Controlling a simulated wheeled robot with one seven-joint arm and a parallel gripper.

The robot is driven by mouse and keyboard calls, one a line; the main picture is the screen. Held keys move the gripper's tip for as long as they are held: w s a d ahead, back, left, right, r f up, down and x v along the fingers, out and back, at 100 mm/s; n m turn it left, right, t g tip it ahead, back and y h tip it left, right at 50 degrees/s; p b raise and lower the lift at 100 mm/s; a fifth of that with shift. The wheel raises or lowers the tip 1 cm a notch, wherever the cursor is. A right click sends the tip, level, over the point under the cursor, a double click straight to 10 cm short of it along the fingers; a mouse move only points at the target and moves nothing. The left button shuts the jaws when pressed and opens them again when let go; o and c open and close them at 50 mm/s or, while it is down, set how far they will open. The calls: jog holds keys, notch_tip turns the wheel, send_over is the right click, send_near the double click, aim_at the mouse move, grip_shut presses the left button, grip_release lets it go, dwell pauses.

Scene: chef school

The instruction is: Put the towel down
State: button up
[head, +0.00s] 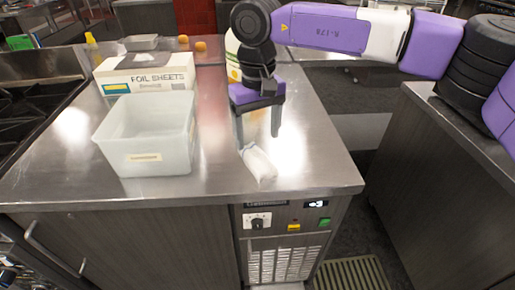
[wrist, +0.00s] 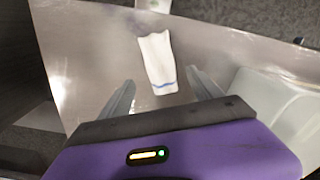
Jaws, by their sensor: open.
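The towel (head: 257,163) is a small white folded cloth lying on the steel counter (head: 230,180) near its front edge. In the wrist view the towel (wrist: 157,62) shows a blue stripe near its end closest to my gripper. My gripper (head: 257,137) points down just behind the towel, its two fingers spread apart.
A translucent plastic bin (head: 150,140) stands left of the towel. A foil sheets box (head: 147,72) and a metal tray (head: 140,43) are behind it. A stove (head: 35,105) is at the far left. The counter's right side is clear, with a floor gap beyond.

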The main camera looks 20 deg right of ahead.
aim_at(257, 154)
jog(key=shift+r, duration=2.7)
